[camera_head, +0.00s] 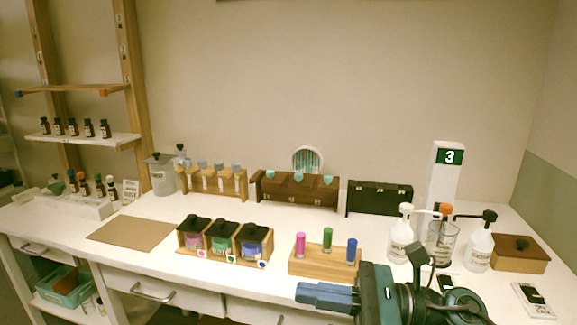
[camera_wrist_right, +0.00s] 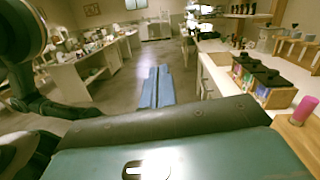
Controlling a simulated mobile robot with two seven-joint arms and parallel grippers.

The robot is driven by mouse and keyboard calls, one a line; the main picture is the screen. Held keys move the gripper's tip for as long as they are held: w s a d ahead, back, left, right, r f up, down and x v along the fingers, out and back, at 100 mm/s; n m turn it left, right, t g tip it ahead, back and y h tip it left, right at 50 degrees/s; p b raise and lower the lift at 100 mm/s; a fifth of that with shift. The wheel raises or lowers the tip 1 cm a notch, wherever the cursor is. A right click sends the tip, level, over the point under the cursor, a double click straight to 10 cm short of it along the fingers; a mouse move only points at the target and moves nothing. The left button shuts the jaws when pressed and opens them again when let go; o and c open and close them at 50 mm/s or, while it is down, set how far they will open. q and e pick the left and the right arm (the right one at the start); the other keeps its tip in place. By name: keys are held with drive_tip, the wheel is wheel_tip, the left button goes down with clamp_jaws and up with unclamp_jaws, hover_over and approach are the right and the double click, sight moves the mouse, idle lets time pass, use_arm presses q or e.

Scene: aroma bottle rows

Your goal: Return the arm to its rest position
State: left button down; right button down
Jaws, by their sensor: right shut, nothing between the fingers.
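My right arm comes in at the bottom right of the head view, and its gripper (camera_head: 326,296) points left in front of the table's front edge. The blue fingers lie together, shut and empty. In the right wrist view the shut fingers (camera_wrist_right: 156,88) point out over the floor, beside the white table. No bottle touches them. My left gripper is not in the head view.
The white table (camera_head: 150,255) holds a wooden stand (camera_head: 315,262) with pink, green and blue tubes just behind my right gripper. A tray of three black-lidded jars (camera_head: 222,242) stands left of it. Pump bottles (camera_head: 400,240) stand at right. A brown mat (camera_head: 130,233) lies bare at left.

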drive_tip(key=w+d+f+m+t+h+p, duration=0.1)
drive_tip(key=d+f+m+t+h, duration=0.3)
drive_tip(key=m, duration=0.7)
drive_tip(key=w+f+m+t+h, duration=0.1)
drive_tip(key=f+m+t, duration=0.2)
drive_tip(key=m+t, duration=0.5)
drive_tip(key=w+d+f+m+t+h+p, duration=0.1)
drive_tip(key=d+f+m+t+h, duration=0.15)
drive_tip(key=m, duration=1.05)
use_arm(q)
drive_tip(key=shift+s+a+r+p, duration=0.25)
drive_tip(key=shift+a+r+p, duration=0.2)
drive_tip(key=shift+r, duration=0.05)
use_arm(e)
drive_tip(key=s+d+f+m+g+h, duration=0.2)
drive_tip(key=s+f+m+g+h, duration=0.1)
drive_tip(key=s+f+m, duration=0.4)
drive_tip(key=s+d+f+m+g+h, duration=0.2)
drive_tip(key=s+f+m+h, duration=0.3)
drive_tip(key=f+m, duration=0.6)
wheel_tip(320, 180, down, 3)
drive_tip(key=shift+s+f+m+g, duration=0.1)
drive_tip(key=shift+s+m+g, duration=0.2)
drive_tip(key=shift+s+g, duration=0.6)
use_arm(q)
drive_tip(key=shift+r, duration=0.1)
use_arm(e)
drive_tip(key=shift+s, duration=0.1)
